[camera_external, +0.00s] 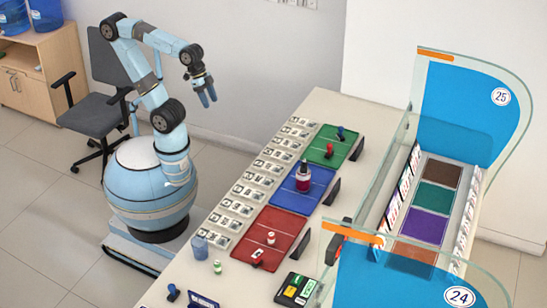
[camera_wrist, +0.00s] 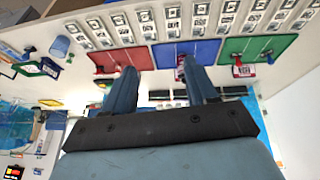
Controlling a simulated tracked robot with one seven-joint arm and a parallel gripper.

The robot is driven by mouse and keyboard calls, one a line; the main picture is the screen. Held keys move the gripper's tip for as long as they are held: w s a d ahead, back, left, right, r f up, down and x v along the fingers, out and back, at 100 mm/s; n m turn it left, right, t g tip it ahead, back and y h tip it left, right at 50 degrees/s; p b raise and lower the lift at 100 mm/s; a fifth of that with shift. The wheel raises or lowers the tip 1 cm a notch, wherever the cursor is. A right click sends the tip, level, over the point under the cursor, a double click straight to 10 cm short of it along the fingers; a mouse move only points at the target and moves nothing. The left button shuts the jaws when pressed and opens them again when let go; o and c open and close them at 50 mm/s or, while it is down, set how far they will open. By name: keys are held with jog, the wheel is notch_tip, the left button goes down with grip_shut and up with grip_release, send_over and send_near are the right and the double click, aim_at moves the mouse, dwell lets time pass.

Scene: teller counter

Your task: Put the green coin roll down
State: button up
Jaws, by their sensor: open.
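A small white and green cylinder, which looks like the green coin roll (camera_external: 217,268), stands on the counter just in front of a blue cup. A small green spot beside the cup in the wrist view may be the same roll, but it is too small to tell. My gripper (camera_external: 208,97) is raised well above and behind the counter, away from the roll. In the wrist view my gripper (camera_wrist: 158,68) shows two blue fingers spread apart with nothing held between them.
The blue cup (camera_external: 200,246) stands at the counter's near side. A black tray (camera_external: 283,294) lies near the glass screens. A chair (camera_external: 85,118) stands behind me.

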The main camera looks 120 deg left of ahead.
jog(key=s+a, duration=0.2)
jog(key=s, duration=0.1)
jog(key=shift+a+t+y, duration=0.2)
jog(key=shift+t+y, duration=0.2)
